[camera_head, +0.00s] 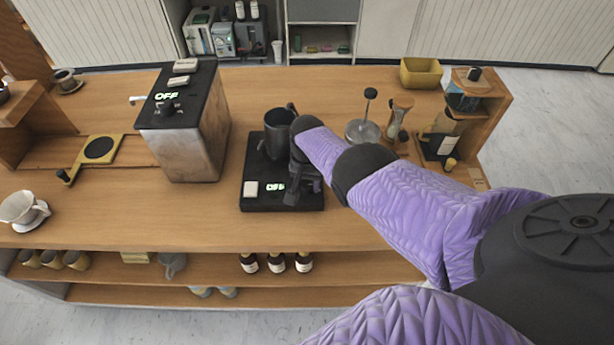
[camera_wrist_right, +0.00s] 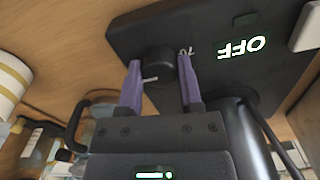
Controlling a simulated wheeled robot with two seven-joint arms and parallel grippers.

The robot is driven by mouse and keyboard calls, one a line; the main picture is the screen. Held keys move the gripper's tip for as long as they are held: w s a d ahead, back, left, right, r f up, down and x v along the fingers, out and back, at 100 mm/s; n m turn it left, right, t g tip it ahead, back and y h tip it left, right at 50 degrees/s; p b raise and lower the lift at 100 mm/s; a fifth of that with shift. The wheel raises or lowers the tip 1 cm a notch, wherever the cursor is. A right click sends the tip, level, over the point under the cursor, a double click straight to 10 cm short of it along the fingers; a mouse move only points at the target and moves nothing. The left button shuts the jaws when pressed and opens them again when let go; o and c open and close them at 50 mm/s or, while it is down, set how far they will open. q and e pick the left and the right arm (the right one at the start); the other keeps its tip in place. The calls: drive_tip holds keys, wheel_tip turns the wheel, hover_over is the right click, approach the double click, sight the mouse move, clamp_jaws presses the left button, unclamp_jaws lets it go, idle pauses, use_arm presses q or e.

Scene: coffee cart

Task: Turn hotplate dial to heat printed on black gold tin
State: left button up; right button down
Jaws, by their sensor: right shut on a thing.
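The black hotplate (camera_head: 255,202) lies on the counter, with a white block and a green-white display reading OFF in the head view. Its display (camera_wrist_right: 243,47) also reads OFF in the right wrist view. My right gripper (camera_head: 297,188) is over the hotplate's front right and hides the dial in the head view. In the right wrist view the round black dial (camera_wrist_right: 160,66) sits between the purple fingers of the gripper (camera_wrist_right: 161,82), which are shut on it. A printed 70 shows beside the dial.
A black pot (camera_head: 279,132) stands on the hotplate's back. A tall box machine (camera_head: 192,145), also showing OFF, stands to the left. A glass press (camera_head: 362,131) and an hourglass-like stand (camera_head: 398,120) are to the right, beside my right arm. The counter's front strip is clear.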

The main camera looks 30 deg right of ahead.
sight(307, 184)
use_arm(q)
drive_tip(key=shift+a, duration=0.4)
use_arm(e)
drive_tip(key=shift+w+r, duration=0.1)
drive_tip(key=shift+c, duration=1.3)
unclamp_jaws()
use_arm(q)
wheel_tip(307, 184, up, 9)
drive_tip(key=d+p, duration=0.1)
drive_tip(key=p, duration=0.7)
drive_tip(key=shift+w+d+f, duration=0.2)
drive_tip(key=shift+w+d, duration=0.05)
use_arm(e)
wheel_tip(307, 184, up, 10)
use_arm(q)
drive_tip(key=shift+a, duration=0.1)
